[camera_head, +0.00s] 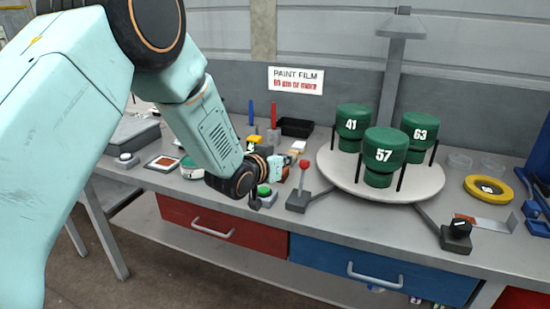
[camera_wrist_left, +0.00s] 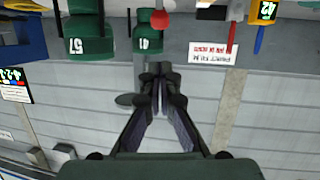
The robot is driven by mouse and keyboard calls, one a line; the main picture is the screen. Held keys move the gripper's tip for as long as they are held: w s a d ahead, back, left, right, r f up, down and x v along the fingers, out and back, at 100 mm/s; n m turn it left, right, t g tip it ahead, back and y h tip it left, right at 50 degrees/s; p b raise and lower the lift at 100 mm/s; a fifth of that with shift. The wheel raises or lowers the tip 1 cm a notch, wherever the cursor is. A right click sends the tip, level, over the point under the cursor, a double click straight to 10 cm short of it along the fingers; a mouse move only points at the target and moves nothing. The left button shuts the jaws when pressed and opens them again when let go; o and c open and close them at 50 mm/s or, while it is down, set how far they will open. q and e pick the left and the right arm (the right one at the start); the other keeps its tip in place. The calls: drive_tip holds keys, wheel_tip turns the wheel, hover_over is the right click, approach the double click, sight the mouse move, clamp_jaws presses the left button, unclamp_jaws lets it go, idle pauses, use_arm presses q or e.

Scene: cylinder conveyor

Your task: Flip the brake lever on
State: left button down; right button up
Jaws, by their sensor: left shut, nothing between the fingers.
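A lever with a red knob (camera_head: 304,164) rises from a small grey base (camera_head: 298,201) near the front edge of the bench, left of the round turntable (camera_head: 415,186). The lever stands about upright. My left gripper (camera_wrist_left: 158,90) is shut with nothing between its fingers. In the head view it is mostly hidden behind my own wrist, just left of the red knob. The wrist view is upside down and shows the red knob (camera_wrist_left: 159,19) apart from the fingertips. My right gripper is not in view.
Green cylinders, marked 41 (camera_head: 352,125), 57 (camera_head: 383,156) and 63 (camera_head: 420,125), stand on the turntable among black posts. A green button (camera_head: 264,191) sits left of the lever. A black knob box (camera_head: 457,232) is at the front right.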

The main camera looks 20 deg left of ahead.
use_arm(q)
drive_tip(key=v, duration=0.2)
drive_tip(key=r+v, duration=0.1)
drive_tip(key=v, duration=0.1)
drive_tip(key=shift+s+r, duration=0.1)
drive_tip(key=shift+r, duration=0.05)
drive_tip(key=shift+a, duration=0.15)
drive_tip(key=s+f+n+g+y+b, duration=0.2)
drive_tip(key=s+f+g, duration=0.6)
drive_tip(key=s+f, duration=1.45)
drive_tip(key=s+f+g+b, duration=0.1)
drive_tip(key=s+f+g, duration=0.2)
drive_tip(key=s+f, duration=0.4)
drive_tip(key=s+a+f+g+b, duration=0.1)
drive_tip(key=s+f+g+b, duration=0.1)
drive_tip(key=s+f, duration=0.6)
drive_tip(key=s+g, duration=0.1)
drive_tip(key=s, duration=0.6)
drive_tip(key=shift+s+y, duration=0.3)
drive_tip(key=shift+y, duration=0.1)
drive_tip(key=shift+a, duration=0.1)
